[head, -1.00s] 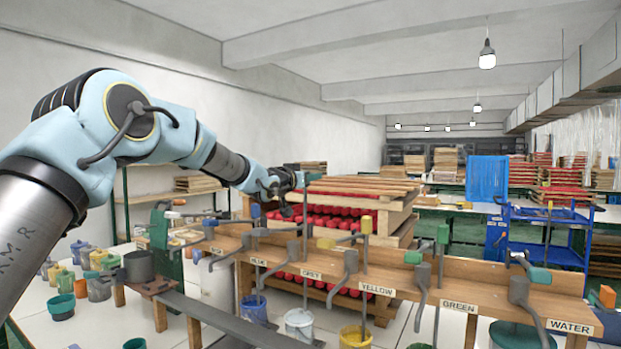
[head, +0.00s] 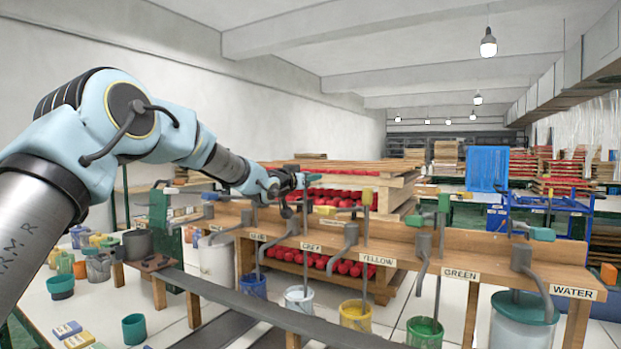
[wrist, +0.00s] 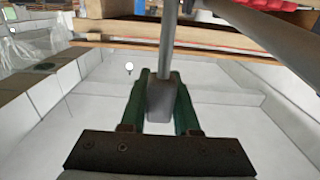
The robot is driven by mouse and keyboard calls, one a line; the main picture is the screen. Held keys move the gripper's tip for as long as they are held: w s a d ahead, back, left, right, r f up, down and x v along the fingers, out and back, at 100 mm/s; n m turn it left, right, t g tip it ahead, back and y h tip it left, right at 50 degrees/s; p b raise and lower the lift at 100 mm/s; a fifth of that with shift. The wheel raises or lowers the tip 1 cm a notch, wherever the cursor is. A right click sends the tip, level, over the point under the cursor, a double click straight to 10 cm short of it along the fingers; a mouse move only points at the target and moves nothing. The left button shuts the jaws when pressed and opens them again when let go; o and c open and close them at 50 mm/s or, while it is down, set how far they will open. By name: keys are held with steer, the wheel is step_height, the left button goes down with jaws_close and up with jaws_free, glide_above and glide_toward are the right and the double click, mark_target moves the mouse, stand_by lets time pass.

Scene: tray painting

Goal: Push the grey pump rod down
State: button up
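My gripper (head: 303,181) is at the top of the grey pump rod, above the spout by the GREY label (head: 311,247). In the wrist view its green fingers (wrist: 160,90) lie on both sides of the rod's grey knob (wrist: 160,103), seemingly touching it. The thin rod (wrist: 168,45) runs away from the knob. The pump's pot (head: 299,298) stands under the spout.
The wooden pump rack (head: 340,262) also carries the blue-knobbed rod (head: 253,193) on the left and the yellow-knobbed rod (head: 367,197) and green-knobbed rod (head: 444,203) on the right. Pots for yellow (head: 355,316) and green (head: 424,331) stand below. A grey rail (head: 250,303) runs in front.

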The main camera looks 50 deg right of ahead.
steer(key=o, duration=0.5)
steer(key=shift+c, duration=0.2)
steer(key=b+v, duration=0.3)
steer(key=v, duration=0.8)
steer(key=shift+b, duration=0.4)
